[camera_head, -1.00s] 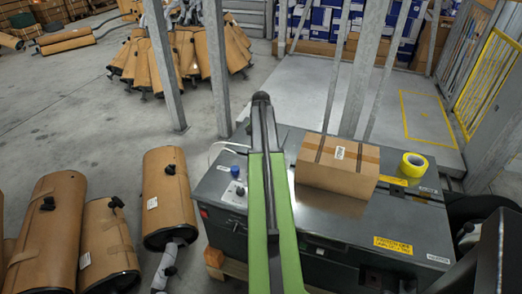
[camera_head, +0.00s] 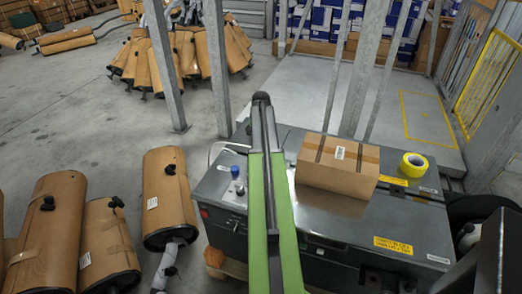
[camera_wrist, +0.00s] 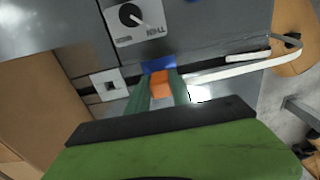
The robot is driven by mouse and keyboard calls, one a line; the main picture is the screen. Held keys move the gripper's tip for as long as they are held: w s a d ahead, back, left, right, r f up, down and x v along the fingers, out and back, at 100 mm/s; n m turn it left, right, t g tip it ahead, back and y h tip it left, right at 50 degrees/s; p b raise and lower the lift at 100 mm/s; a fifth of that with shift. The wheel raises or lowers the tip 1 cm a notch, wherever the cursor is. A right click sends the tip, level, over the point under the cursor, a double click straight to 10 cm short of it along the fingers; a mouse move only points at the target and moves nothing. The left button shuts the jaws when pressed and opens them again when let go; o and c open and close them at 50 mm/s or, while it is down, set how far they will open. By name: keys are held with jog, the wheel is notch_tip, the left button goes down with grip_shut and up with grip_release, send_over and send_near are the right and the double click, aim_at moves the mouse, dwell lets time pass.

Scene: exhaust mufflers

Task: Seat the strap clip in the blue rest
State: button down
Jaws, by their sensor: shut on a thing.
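My gripper (camera_wrist: 161,92) shows in the wrist view, its two green fingers closed on a small orange piece, which looks like the strap clip (camera_wrist: 160,89). The blue rest (camera_wrist: 158,65) lies just beyond the fingertips, directly ahead of the clip. I cannot tell whether the clip touches the rest or sits in it.
A grey machine top (camera_head: 315,226) carries a cardboard box (camera_head: 338,168) and yellow tape (camera_head: 414,165). A dial plate (camera_wrist: 135,18) lies beyond the rest, and a white cable (camera_wrist: 228,68) curves to the right. Brown mufflers (camera_head: 168,198) stand at left.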

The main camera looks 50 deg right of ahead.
jog(key=shift+f+b, duration=0.4)
jog(key=shift+f, duration=0.05)
jog(key=c, duration=1.1)
grip_release()
jog(key=shift+o, duration=0.2)
notch_tip(320, 180, up, 18)
jog(key=p, duration=1.7)
jog(key=shift+f, duration=0.25)
jog(key=shift+w, duration=0.1)
